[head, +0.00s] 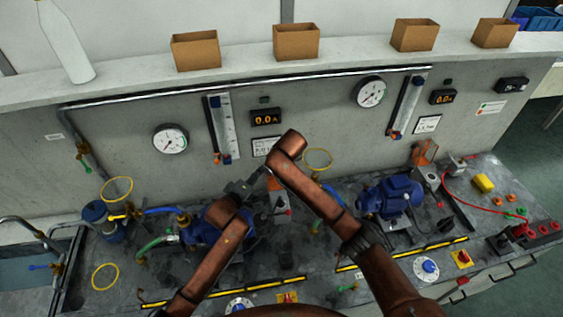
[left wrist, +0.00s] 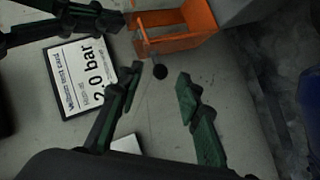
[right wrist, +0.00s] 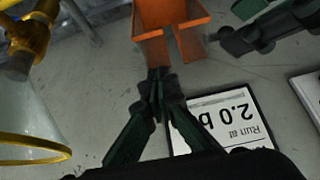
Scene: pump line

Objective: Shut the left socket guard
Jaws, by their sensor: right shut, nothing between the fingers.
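The left socket guard (head: 275,184) is an orange, box-like piece at the wall, partly hidden by my arms in the head view. In the left wrist view it (left wrist: 180,42) shows its hollow frame, with a small black knob (left wrist: 160,71) just below it. My left gripper (left wrist: 159,80) is open, its fingertips on either side of the knob in the picture; contact cannot be told. In the right wrist view the guard (right wrist: 172,14) is just beyond my right gripper (right wrist: 159,78), which is shut and empty. Whether its tips touch the orange flap is unclear.
A "2.0 bar" card (left wrist: 82,78) is on the wall beside the guard. A yellow ring (right wrist: 35,150) and brass valve (right wrist: 30,45) are close to my right gripper. Another orange guard (head: 424,152) and a blue pump motor (head: 393,197) are further right.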

